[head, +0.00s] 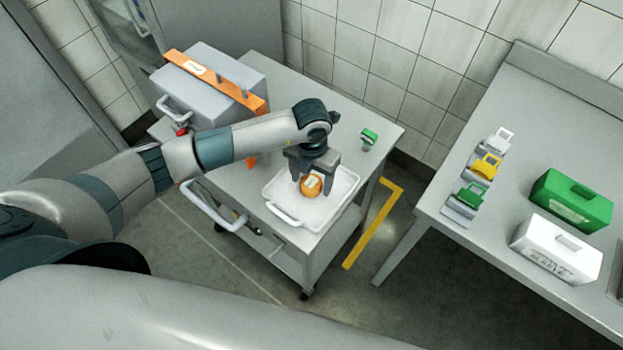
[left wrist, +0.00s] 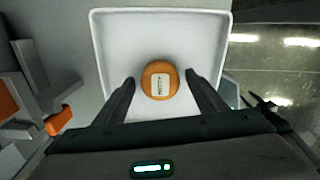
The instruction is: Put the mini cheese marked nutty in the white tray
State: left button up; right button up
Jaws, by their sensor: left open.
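The white tray (head: 283,209) stands on a grey cart. A small round orange mini cheese (head: 311,188) with a pale label sits inside it; the label's word is too small to read. My left gripper (head: 312,186) is over the tray, with its fingers on either side of the cheese. In the left wrist view the cheese (left wrist: 160,80) lies between the open fingers (left wrist: 160,82), with gaps on both sides, near the middle of the white tray (left wrist: 222,40). My right gripper is not in view.
The cart (head: 345,110) also holds a grey box with an orange strap (head: 215,85) and a small green item (head: 369,137). A side table (head: 535,120) at the right carries green (head: 570,200) and white (head: 555,248) boxes and several small coloured tags.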

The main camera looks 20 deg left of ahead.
aim_at(312, 182)
pick_arm(q)
notch_tip(312, 182, up, 12)
jog(key=b, duration=0.4)
